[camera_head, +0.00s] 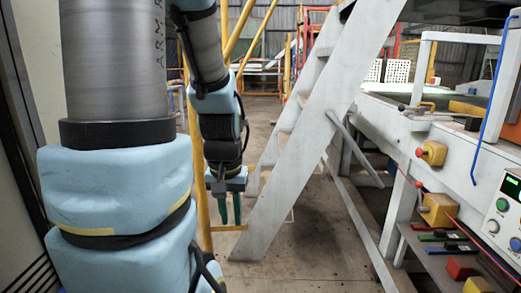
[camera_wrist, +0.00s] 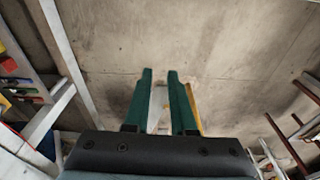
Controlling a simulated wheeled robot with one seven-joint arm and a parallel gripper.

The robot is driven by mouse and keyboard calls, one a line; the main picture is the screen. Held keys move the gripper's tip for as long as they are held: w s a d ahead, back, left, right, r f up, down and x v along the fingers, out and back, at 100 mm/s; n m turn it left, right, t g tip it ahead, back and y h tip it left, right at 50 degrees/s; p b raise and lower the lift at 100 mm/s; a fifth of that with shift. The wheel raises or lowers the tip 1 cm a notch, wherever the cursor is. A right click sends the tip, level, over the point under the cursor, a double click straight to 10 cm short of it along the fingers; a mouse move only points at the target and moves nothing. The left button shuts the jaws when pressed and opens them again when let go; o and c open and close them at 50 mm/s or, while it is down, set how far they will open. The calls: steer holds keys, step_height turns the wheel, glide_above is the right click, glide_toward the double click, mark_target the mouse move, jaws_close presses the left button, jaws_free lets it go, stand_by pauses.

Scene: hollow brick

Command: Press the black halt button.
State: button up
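A white control panel (camera_head: 499,222) stands at the right edge of the head view, partly cut off. It has a lit green display, a green button (camera_head: 502,204), a pale grey button (camera_head: 492,226) and a bluish button (camera_head: 515,243) at the edge. I cannot make out for certain a black halt button. My gripper (camera_head: 229,222) hangs pointing down near the middle of the head view, left of the white stair and far from the panel. In the wrist view its two green fingers (camera_wrist: 160,72) stand apart with nothing held between them.
A white stair (camera_head: 305,135) stands between my gripper and the white machine frame (camera_head: 459,153). Yellow boxes with red buttons, the upper one (camera_head: 432,154) and the lower one (camera_head: 437,211), are on that frame. A yellow rail (camera_head: 203,180) is close by my gripper. Open concrete floor (camera_wrist: 235,45) lies below.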

jaws_close()
stand_by(0.8)
